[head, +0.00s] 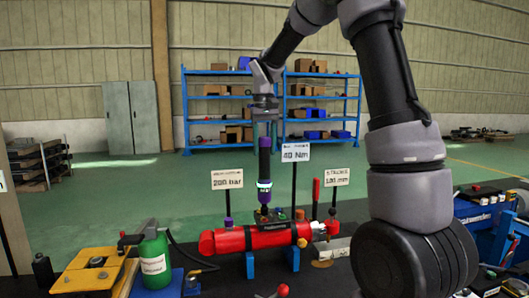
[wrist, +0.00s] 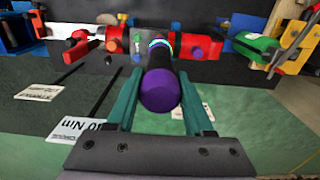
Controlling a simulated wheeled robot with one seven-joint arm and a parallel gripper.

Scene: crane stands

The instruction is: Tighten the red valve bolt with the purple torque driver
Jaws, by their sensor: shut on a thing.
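The torque driver (head: 264,165), dark with purple bands and a glowing ring near its lower end, stands upright. My gripper (head: 264,118) is shut on its upper part. In the wrist view, the driver's purple end cap (wrist: 160,90) sits between my green-edged fingers. The driver's lower end meets the dark block on top of the red cylinder (head: 245,238). What lies under its tip is hidden, so I cannot tell whether the red valve bolt is there.
Blue stands hold the cylinder on a dark bench. Signs on posts, such as the 40 Nm sign (head: 295,152), stand behind it. A red lever (head: 316,192) is at the right, a green bottle (head: 153,262) at the left. A yellow-topped unit (head: 92,270) is farther left.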

